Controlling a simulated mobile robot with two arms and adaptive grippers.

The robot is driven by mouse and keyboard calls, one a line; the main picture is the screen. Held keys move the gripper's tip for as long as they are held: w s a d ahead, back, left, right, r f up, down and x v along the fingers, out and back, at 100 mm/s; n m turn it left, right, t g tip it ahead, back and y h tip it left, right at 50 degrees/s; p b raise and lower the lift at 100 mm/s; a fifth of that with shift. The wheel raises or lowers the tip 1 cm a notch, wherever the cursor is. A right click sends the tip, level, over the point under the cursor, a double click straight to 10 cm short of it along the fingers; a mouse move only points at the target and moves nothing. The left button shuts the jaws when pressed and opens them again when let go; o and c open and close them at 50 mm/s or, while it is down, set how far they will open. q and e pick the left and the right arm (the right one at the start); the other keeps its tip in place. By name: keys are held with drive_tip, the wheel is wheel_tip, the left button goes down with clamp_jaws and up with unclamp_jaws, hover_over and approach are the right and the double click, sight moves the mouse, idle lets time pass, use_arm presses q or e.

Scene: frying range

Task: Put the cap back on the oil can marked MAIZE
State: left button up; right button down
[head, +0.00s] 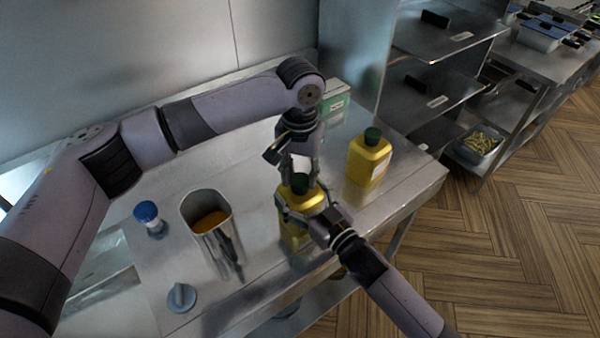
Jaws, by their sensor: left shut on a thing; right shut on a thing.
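A yellow oil can (292,234) stands at the front of the steel table. My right gripper (303,202) is shut around its upper part from the front right. A dark green cap (299,183) is at the top of this can, between the fingers of my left gripper (299,174), which points down from above and is shut on it. I cannot tell whether the cap is seated on the neck or just above it. A second yellow can (367,161) with a dark green cap stands behind to the right, with a pale label. No marking is readable on either can.
A tall steel container (213,232) with orange contents stands left of the held can. A blue-topped shaker (149,217) and a grey knobbed object (180,297) are further left. A green and white box (336,99) is at the back.

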use_arm(q)
drive_tip(key=m, duration=0.6)
drive_tip(key=shift+m, duration=0.3)
drive_tip(key=m, duration=0.6)
drive_tip(key=o, duration=1.4)
use_arm(e)
drive_tip(key=shift+f, duration=0.1)
use_arm(q)
wheel_tip(320, 180, up, 12)
drive_tip(key=shift+s+f, duration=0.1)
use_arm(e)
unclamp_jaws()
